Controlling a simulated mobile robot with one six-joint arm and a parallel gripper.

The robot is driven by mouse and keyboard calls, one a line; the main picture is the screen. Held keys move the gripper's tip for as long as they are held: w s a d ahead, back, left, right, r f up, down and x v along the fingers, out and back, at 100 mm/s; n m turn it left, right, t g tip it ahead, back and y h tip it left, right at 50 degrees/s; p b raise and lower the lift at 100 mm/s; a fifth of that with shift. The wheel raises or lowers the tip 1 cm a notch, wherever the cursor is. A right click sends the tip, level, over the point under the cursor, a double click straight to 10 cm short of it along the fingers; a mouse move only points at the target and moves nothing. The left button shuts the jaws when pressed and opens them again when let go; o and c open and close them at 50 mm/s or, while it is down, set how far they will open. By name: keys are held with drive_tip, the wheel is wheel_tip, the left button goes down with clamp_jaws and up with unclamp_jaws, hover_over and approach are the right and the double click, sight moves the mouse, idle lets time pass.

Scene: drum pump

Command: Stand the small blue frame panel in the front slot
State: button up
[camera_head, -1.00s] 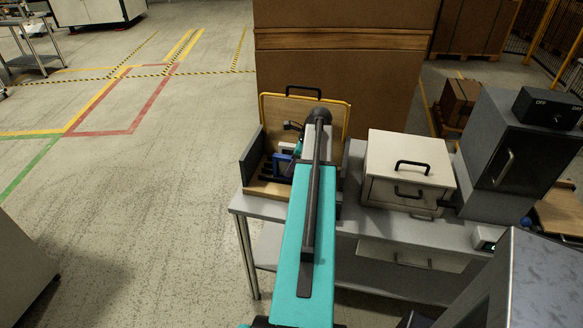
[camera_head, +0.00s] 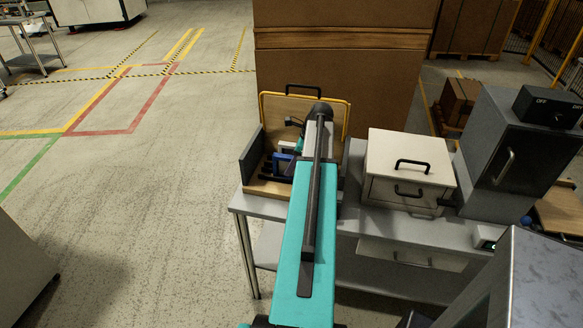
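The small blue frame panel (camera_head: 283,160) shows inside the open wooden box (camera_head: 268,189) on the table, near the slotted part at the front left. My arm covers the box's right side and part of the panel. My gripper (camera_head: 290,147) is over the box, right by the panel's upper edge. Its fingertips are too small and too covered to tell whether they are open or shut, or whether they touch the panel. I cannot tell whether the panel's lower edge sits in a slot.
The box's lid (camera_head: 335,112) stands open at the back, and a dark grey side wall (camera_head: 250,155) rises on the left. A cream drawer box (camera_head: 408,170) and a grey cabinet (camera_head: 520,155) stand to the right. A tall brown carton (camera_head: 340,75) is behind.

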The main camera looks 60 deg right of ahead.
drive_tip(key=shift+b+v, duration=1.2)
drive_tip(key=shift+v, duration=4.25)
